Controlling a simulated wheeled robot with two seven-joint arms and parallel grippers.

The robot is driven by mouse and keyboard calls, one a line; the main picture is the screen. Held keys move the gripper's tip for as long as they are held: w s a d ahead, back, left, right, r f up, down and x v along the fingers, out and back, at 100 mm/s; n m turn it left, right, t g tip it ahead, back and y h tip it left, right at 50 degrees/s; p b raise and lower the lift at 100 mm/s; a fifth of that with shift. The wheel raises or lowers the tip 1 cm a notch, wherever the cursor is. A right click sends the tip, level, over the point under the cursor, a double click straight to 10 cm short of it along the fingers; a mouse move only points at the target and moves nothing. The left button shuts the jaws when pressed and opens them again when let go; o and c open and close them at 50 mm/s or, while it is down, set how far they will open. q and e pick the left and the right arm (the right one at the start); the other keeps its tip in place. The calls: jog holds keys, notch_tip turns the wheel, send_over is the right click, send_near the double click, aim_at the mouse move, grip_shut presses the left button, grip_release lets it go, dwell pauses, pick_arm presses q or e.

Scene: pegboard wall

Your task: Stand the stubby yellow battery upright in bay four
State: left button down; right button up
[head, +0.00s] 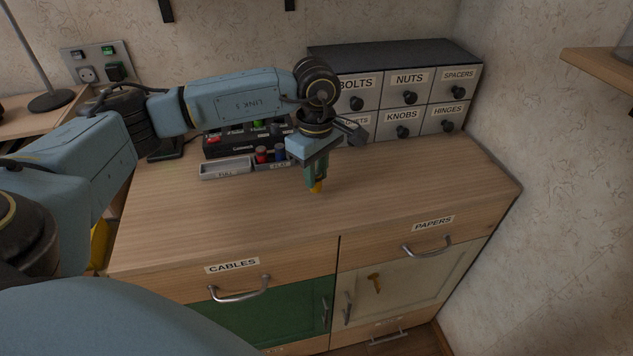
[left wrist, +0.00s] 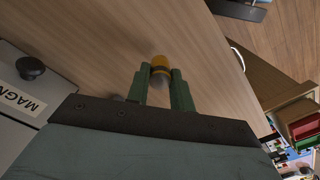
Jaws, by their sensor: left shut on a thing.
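The stubby yellow battery (left wrist: 160,66) is between the green fingers of my left gripper (left wrist: 160,84), with a grey band below its yellow end. In the head view the yellow battery (head: 316,187) pokes out under the left gripper (head: 316,172), which points down over the wooden top. I cannot tell whether the battery touches the wood. A black charger (head: 222,148) with coloured cells stands behind my arm, and its bays are partly hidden; I cannot make out bay four. My right gripper is not in view.
A grey tray (head: 226,170) labelled FULL and a second tray (head: 272,165) with red and blue batteries sit in front of the charger. A labelled drawer unit (head: 395,88) stands at the back right. The front and right of the wooden top (head: 420,185) are clear.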

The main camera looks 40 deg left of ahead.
pick_arm(q)
notch_tip(320, 180, down, 3)
jog(key=shift+r, duration=0.15)
jog(key=c, duration=1.2)
grip_release()
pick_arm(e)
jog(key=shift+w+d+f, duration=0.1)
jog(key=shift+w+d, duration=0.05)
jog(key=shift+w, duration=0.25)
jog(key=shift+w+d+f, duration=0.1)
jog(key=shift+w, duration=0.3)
